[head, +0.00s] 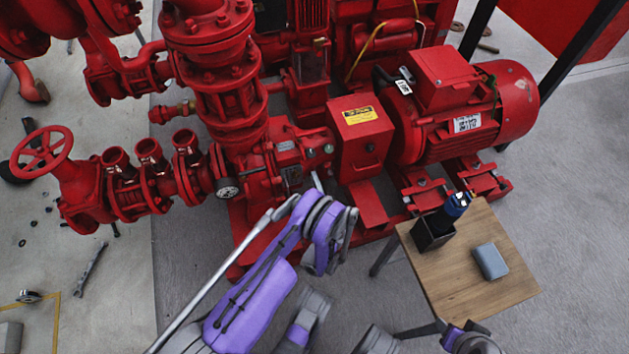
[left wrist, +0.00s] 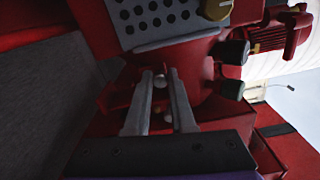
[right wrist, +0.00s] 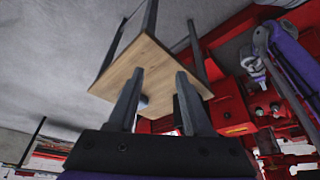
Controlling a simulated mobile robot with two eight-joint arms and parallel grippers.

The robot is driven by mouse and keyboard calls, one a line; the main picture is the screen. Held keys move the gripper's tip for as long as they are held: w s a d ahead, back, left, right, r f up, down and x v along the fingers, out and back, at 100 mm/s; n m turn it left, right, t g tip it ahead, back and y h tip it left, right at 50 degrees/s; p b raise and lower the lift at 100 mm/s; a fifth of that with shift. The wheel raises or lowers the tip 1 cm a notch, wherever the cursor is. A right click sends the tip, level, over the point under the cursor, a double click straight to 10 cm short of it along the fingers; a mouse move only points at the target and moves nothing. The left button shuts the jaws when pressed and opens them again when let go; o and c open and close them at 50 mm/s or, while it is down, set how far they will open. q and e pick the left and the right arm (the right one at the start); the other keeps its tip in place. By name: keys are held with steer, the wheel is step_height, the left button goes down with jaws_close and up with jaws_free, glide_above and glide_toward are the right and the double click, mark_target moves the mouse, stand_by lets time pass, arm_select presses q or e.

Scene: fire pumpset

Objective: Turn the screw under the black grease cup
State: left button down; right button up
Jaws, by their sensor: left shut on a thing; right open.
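My left gripper (head: 317,182) reaches into the red pump below the coupling guard. In the left wrist view its fingers (left wrist: 161,85) close around a small pale round screw head (left wrist: 160,82) on the red housing. Small cups also show on the pump in the head view (head: 328,149). A second small pale spot lies between the fingers, unclear. My right gripper (right wrist: 157,90) is open and empty, near the small table.
A wooden table (head: 450,275) at the right bears a black holder (head: 431,235) with a blue tool (head: 457,204) and a grey-blue box (head: 490,261). The red motor (head: 460,105) stands behind it. A wrench (head: 90,270) lies on the floor at the left.

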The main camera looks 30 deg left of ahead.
arm_select(q)
steer(key=n, duration=0.6)
steer(key=shift+a, duration=0.1)
steer(key=shift+n, duration=0.3)
steer(key=shift+w, duration=0.1)
steer(key=c, duration=0.8)
jaws_free()
steer(key=shift+o, duration=0.2)
